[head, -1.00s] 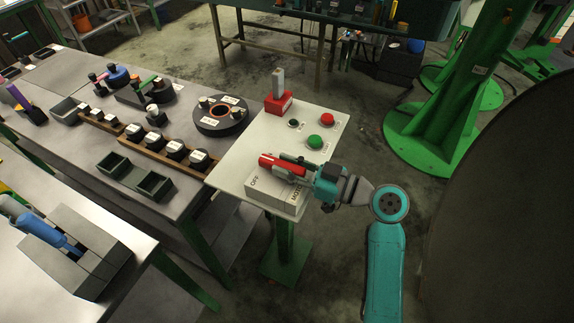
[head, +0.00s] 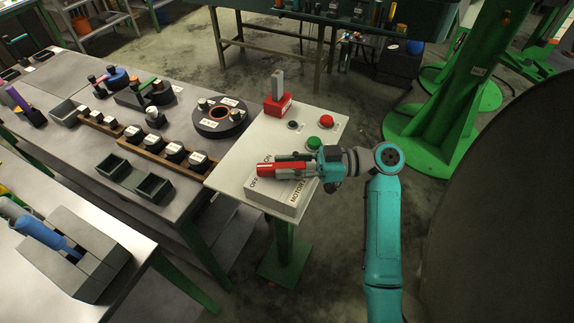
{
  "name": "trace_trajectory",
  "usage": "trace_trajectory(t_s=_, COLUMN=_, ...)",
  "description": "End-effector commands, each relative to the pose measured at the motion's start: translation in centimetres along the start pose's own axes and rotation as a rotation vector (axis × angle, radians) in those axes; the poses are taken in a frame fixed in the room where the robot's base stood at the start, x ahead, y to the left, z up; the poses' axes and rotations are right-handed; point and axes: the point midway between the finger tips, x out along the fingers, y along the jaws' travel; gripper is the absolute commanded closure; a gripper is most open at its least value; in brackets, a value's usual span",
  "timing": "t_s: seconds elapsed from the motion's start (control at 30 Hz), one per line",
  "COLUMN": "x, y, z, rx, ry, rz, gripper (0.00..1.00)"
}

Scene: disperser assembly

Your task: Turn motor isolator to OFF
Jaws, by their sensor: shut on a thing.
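The motor isolator is a pale box (head: 275,200) on the front part of the panel, with "OFF" lettering at its left edge, "ON" further back and "MOTOR" on its front right side. Its red handle (head: 267,170) points left, between the ON and OFF lettering. My gripper (head: 292,167) comes in from the right and is shut on the handle. The fingers hide part of the handle and its pivot.
The pale panel (head: 235,158) also carries a green button (head: 326,149), a red button (head: 326,121), a small dark knob (head: 293,125) and a red block with a grey lever (head: 278,104). A workbench (head: 185,120) with parts stands left. A green column (head: 440,80) stands right.

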Motion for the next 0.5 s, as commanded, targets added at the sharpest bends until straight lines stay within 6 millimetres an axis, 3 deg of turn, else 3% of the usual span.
trace_trajectory(t_s=0.43, x=0.03, y=-0.03, z=0.1, rx=0.002, ry=0.0, rz=-0.012, gripper=1.0)
trace_trajectory(t_s=0.47, x=0.03, y=-0.03, z=0.1, rx=0.002, ry=0.0, rz=-0.012, gripper=0.66)
trace_trajectory(t_s=0.5, x=0.03, y=-0.03, z=0.1, rx=0.002, ry=0.0, rz=-0.012, gripper=0.56)
